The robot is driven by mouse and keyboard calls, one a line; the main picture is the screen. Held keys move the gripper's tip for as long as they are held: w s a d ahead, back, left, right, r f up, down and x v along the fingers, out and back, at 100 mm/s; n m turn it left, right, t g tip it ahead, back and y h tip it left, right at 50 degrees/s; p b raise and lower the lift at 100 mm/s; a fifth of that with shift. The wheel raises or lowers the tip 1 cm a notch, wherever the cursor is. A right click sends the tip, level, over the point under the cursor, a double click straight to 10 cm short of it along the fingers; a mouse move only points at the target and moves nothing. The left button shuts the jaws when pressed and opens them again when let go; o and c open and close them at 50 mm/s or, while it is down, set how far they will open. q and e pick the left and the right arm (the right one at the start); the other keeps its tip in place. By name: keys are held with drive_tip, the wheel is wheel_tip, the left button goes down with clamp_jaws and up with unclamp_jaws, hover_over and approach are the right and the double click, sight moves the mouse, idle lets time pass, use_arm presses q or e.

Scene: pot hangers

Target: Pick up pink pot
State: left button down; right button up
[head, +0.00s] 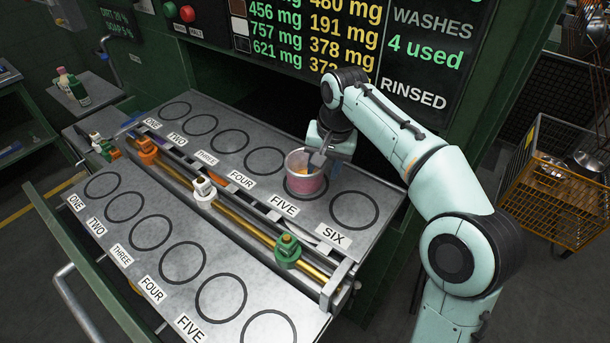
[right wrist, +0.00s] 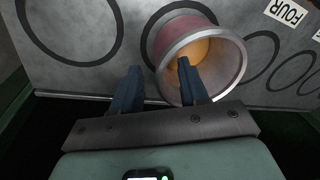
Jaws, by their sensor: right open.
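The pink pot (head: 305,183) stands upright on the back-row ring above the FIVE label, with something orange inside. My right gripper (head: 319,152) is at the pot's rim, coming from the far right side. In the right wrist view the pot (right wrist: 163,40) shows its pink wall, pale rim and orange inside. My right gripper (right wrist: 159,66) is open there: one finger overlaps the pot's mouth and the other is outside the wall. Whether either finger touches the pot I cannot tell. My left gripper is not in view.
The grey counter (head: 228,123) has two rows of labelled rings, the others empty. Between the rows runs a brass rail (head: 250,228) with white, orange and green fittings. A dark display board (head: 400,50) stands behind. An orange wire crate (head: 553,190) is at right.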

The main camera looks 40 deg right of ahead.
drive_tip(key=shift+w+f, duration=0.2)
drive_tip(key=shift+f, duration=0.85)
clamp_jaws()
